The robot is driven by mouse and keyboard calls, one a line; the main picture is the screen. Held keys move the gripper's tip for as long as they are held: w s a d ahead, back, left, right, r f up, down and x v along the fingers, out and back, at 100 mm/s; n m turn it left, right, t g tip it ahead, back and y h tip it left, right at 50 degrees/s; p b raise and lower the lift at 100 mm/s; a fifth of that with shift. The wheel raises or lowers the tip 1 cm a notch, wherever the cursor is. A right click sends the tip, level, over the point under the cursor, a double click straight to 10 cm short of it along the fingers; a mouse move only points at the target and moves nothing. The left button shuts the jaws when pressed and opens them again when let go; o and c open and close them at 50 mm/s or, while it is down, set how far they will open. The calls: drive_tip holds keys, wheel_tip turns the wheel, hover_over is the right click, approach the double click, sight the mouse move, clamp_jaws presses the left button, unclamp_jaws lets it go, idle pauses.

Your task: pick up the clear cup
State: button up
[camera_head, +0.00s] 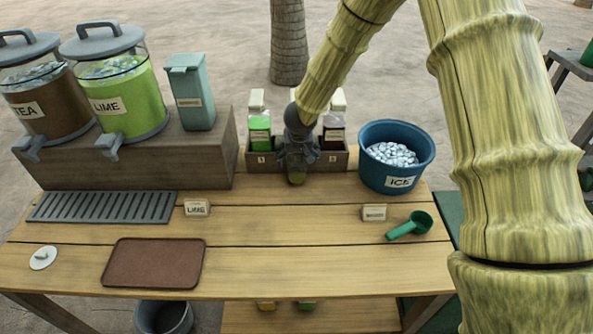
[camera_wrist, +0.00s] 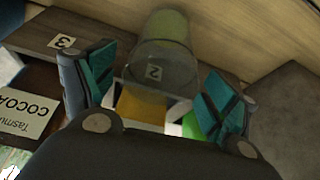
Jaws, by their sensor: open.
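The clear cup (camera_wrist: 165,40) is a see-through, faintly greenish cylinder in the wrist view, with the rack's label 2 showing through or on it. In the head view it appears as a small greenish shape (camera_head: 297,177) just below my gripper (camera_head: 298,157), at the front of the bottle rack. My gripper (camera_wrist: 155,92) is open in the wrist view, its teal-padded fingers apart with the cup in the gap ahead of them. I cannot tell whether a finger touches the cup. My gripper hides much of the cup in the head view.
Drink dispensers (camera_head: 125,95) stand left. A brown tray (camera_head: 154,263) lies front left; the table's middle is clear.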

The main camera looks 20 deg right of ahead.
drive_tip(key=c, duration=1.3)
drive_tip(key=shift+r, duration=0.1)
drive_tip(key=shift+c, duration=0.2)
